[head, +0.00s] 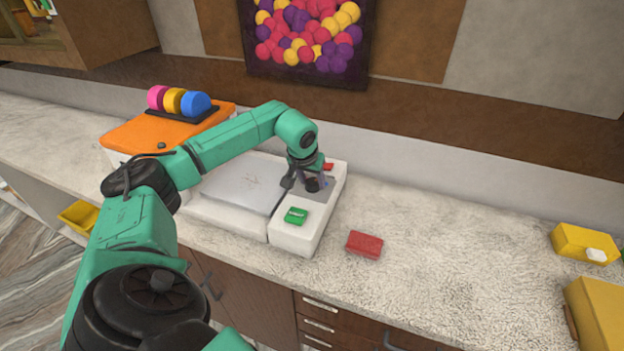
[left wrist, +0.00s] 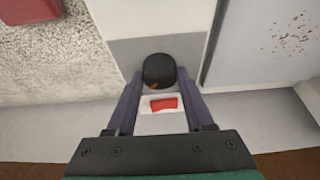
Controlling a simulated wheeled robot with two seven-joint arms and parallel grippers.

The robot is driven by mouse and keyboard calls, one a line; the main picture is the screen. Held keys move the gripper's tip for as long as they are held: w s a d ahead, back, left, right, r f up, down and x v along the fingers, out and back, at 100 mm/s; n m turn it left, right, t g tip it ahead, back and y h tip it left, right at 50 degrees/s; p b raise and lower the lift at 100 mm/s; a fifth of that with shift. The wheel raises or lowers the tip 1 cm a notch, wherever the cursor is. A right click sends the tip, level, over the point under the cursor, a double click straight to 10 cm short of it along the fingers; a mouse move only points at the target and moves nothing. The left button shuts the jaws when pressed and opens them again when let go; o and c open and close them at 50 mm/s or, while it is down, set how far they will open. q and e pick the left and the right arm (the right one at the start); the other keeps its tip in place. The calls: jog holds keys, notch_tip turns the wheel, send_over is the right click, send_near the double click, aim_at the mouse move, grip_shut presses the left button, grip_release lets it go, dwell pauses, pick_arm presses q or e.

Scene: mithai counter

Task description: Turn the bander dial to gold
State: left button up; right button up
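The dark round dial (head: 312,185) sits on a grey plate on the white control panel (head: 291,235). In the left wrist view the dial (left wrist: 158,70) shows as a black knob with a small orange-brown mark at its lower edge. I cannot read the dial's setting. My right gripper is not in view.
The panel has a green button (head: 295,215) in front and a red one (head: 328,166) behind. A flat grey plate (head: 240,185) lies left. Pink, yellow and blue rolls (head: 195,104) stand on an orange-topped unit (head: 130,133).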

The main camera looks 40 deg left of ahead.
pick_arm(q)
grip_shut()
jog(key=n, duration=0.1)
jog(key=n+y, duration=0.1)
jog(key=n, duration=0.1)
jog(key=shift+w+d+r+n+g, duration=0.1)
jog(key=shift+r+n+g, duration=0.05)
jog(key=shift+n+g, duration=0.15)
jog(key=n, duration=0.2)
jog(key=n+g+y+p, duration=0.1)
jog(key=n, duration=0.2)
jog(key=shift+w+y, duration=0.1)
jog(key=shift+y, duration=0.2)
jog(key=shift+g, duration=0.3)
jog(key=o, duration=0.9)
grip_release()
jog(key=shift+d, duration=0.1)
